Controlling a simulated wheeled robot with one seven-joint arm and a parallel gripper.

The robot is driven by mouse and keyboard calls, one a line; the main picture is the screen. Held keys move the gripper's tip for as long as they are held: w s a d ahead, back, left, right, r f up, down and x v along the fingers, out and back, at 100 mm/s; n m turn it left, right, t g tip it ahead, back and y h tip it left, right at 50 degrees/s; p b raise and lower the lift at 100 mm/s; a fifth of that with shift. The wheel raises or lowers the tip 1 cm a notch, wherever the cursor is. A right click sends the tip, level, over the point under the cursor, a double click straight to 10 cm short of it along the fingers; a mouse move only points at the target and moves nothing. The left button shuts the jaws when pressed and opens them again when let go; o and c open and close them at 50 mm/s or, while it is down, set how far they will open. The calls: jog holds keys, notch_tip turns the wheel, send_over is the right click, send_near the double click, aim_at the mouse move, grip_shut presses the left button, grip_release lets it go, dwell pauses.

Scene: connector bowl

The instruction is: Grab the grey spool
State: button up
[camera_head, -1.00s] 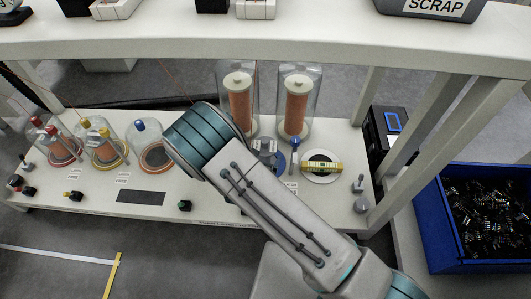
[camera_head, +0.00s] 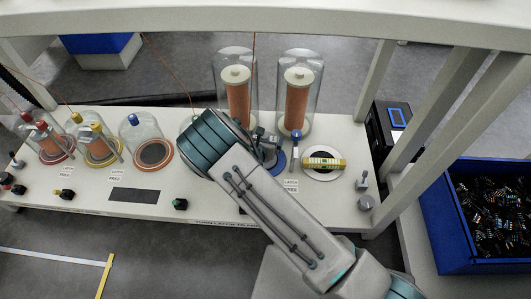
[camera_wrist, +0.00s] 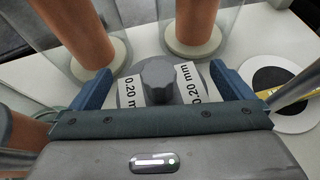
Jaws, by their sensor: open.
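The grey spool (camera_wrist: 158,88) shows in the wrist view as a round grey piece with a raised knob and two white "0.20 mm" labels. My gripper (camera_wrist: 159,72) is open, its blue fingers on the left and right sides of the spool. I cannot tell whether either finger touches it. The gripper body hides the spool's near edge. In the head view my arm covers this spot, and I cannot make out the spool there.
Two copper coils under clear covers, left (camera_head: 237,95) and right (camera_head: 298,98), stand just behind. A round plate with a yellow bar (camera_head: 323,163) lies to the right. Glass domes (camera_head: 152,140) stand on the left. A blue bin of small parts (camera_head: 490,205) is at far right.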

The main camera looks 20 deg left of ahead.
jog(key=shift+x, duration=1.05)
